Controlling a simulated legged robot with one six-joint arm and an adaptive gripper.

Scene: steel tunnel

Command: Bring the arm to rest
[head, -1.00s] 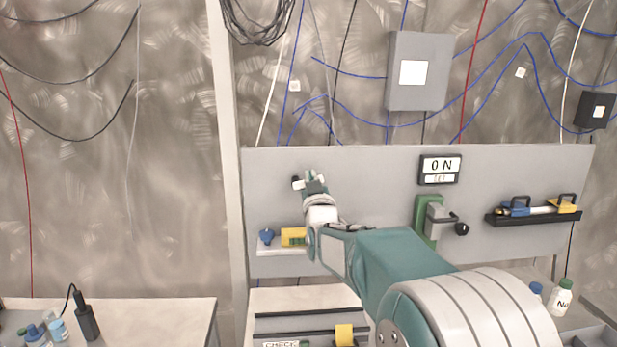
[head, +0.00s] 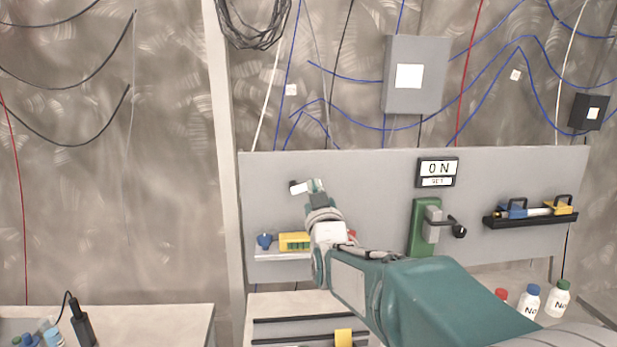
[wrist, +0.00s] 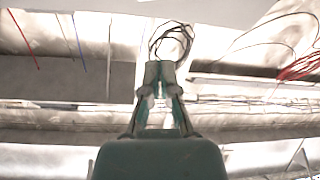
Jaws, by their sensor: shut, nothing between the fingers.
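My gripper (head: 301,187) is raised in front of the grey panel in the head view, above the small shelf. In the wrist view my gripper (wrist: 160,75) shows from behind with its fingers together and nothing between them. It points towards the upper wall and its cables. My teal and white arm runs from the lower right up to it and hides part of the panel's lower middle.
A yellow block (head: 294,241) sits on the small shelf. Bottles (head: 528,302) stand at right. A table (head: 150,318) is at lower left.

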